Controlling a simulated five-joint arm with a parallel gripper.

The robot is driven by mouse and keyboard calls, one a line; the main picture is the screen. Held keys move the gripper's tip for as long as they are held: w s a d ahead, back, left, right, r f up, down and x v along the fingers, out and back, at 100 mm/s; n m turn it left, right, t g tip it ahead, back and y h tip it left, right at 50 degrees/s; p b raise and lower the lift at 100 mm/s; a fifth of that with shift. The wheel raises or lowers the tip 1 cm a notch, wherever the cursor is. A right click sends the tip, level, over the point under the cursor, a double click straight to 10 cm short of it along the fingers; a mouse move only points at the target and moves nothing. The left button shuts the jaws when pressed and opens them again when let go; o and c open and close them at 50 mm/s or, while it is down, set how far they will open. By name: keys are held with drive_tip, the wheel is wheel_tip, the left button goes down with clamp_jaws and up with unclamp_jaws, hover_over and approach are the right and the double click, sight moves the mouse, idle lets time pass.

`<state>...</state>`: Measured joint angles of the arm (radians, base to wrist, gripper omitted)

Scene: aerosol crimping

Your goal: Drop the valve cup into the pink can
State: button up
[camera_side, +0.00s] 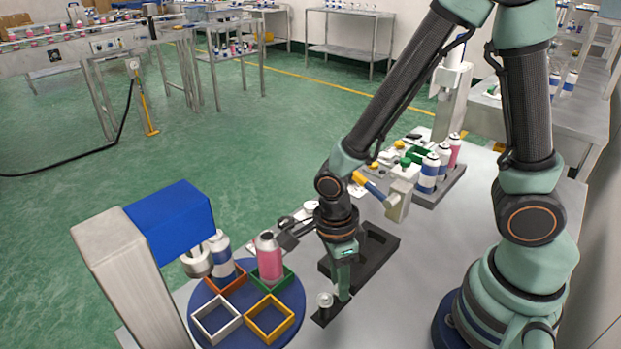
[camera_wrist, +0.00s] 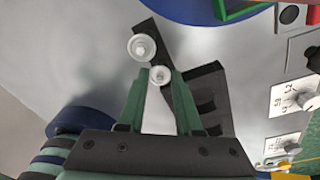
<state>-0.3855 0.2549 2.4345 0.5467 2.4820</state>
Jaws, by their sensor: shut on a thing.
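The pink can (camera_side: 269,262) stands upright in the green square nest (camera_side: 287,279) on the blue turntable (camera_side: 236,338), left of my gripper (camera_side: 343,296). In the wrist view, my gripper (camera_wrist: 160,76) has its two green fingers closed on a small pale round valve cup (camera_wrist: 160,75). A second pale valve cup (camera_wrist: 142,47) sits just beyond the fingertips on a narrow black holder (camera_wrist: 146,28). In the side view one clear-looking cup (camera_side: 325,299) shows beside the fingertips; the fingers hide the other. The pink can is out of the wrist view.
A blue-and-white can (camera_side: 221,258) stands in the orange-red nest under the blue-topped press (camera_side: 183,220). The white nest (camera_side: 215,319) and yellow nest (camera_side: 270,319) are empty. A black recessed tray (camera_side: 375,250) lies behind my gripper. Several cans stand in a rack (camera_side: 440,190) farther back.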

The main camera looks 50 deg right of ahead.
drive_tip(key=shift+r, duration=2.15)
wheel_tip(320, 180, up, 16)
drive_tip(key=n, duration=0.6)
hover_over(265, 230)
wheel_tip(265, 230, down, 4)
drive_tip(key=shift+a+f, duration=0.1)
drive_tip(key=shift+f, duration=1.9)
drive_tip(key=shift+f, duration=0.15)
